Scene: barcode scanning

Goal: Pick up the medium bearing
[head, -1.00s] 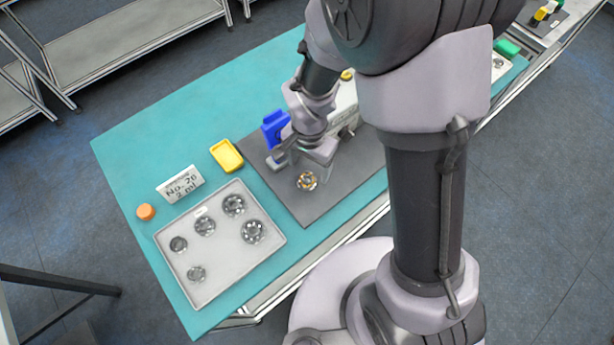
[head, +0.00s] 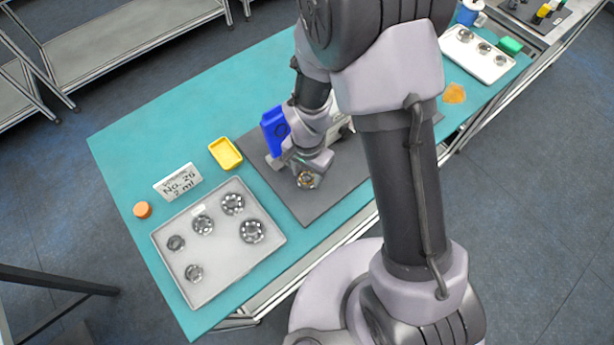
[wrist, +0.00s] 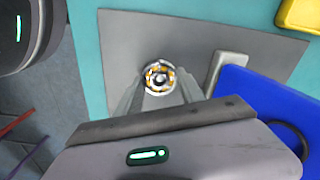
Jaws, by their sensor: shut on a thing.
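The bearing with orange balls (head: 308,180) is on or just above the dark grey mat (head: 309,207) in the head view. In the wrist view the same bearing (wrist: 160,78) sits between my fingertips, with its ring and orange balls showing. My gripper (head: 310,172) points down over the mat and is shut on this bearing; it also shows in the wrist view (wrist: 159,92). I cannot tell whether the bearing is clear of the mat.
A grey tray (head: 208,276) with several bearings lies to the left. A yellow dish (head: 226,153), a label sign (head: 178,181) and an orange cap (head: 143,210) stand near it. A blue object (head: 274,131) is close behind my gripper. Another tray (head: 498,68) lies at the far right.

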